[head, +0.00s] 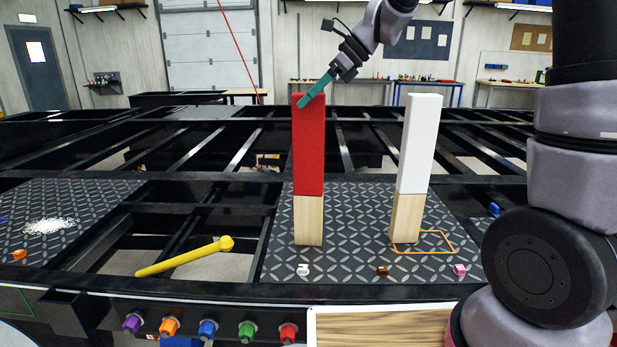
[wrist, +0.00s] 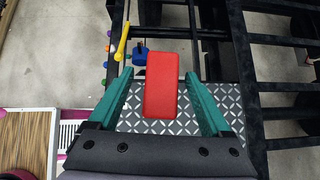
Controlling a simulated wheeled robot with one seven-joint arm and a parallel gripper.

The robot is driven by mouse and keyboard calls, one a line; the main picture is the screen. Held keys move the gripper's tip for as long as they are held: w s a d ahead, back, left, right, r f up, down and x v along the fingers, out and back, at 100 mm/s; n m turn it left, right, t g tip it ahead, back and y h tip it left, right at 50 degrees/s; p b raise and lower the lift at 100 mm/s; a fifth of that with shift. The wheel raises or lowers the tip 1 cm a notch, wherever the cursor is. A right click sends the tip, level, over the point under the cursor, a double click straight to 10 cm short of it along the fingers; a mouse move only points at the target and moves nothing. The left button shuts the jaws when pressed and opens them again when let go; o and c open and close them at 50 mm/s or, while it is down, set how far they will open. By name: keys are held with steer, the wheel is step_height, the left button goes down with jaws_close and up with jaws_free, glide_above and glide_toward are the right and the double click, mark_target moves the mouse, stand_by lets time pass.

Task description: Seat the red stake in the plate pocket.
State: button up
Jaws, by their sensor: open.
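The red stake (head: 309,150) has a bare wood lower end and stands upright on the dark diamond plate (head: 350,262). My gripper (head: 304,100) is at its top, with teal fingers. In the wrist view, the red stake (wrist: 162,88) is between the open fingers of my gripper (wrist: 159,74), with a gap on both sides. A white stake (head: 416,150) with a wood lower end stands to the right, leaning slightly. An orange outline (head: 438,234) lies on the plate at its foot. I cannot tell whether a pocket is under either stake.
A yellow mallet-like tool (head: 190,258) lies left of the plate. Small white (head: 303,270), brown (head: 383,270) and pink (head: 459,270) pieces lie along the plate's front. Black frame beams with open gaps surround the plate. Several coloured knobs line the front rail (head: 90,305).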

steer(key=x, duration=0.3)
steer(key=shift+w+a+f, duration=0.1)
steer(key=shift+a+f, duration=0.05)
steer(key=shift+f, duration=0.15)
jaws_close()
stand_by(1.2)
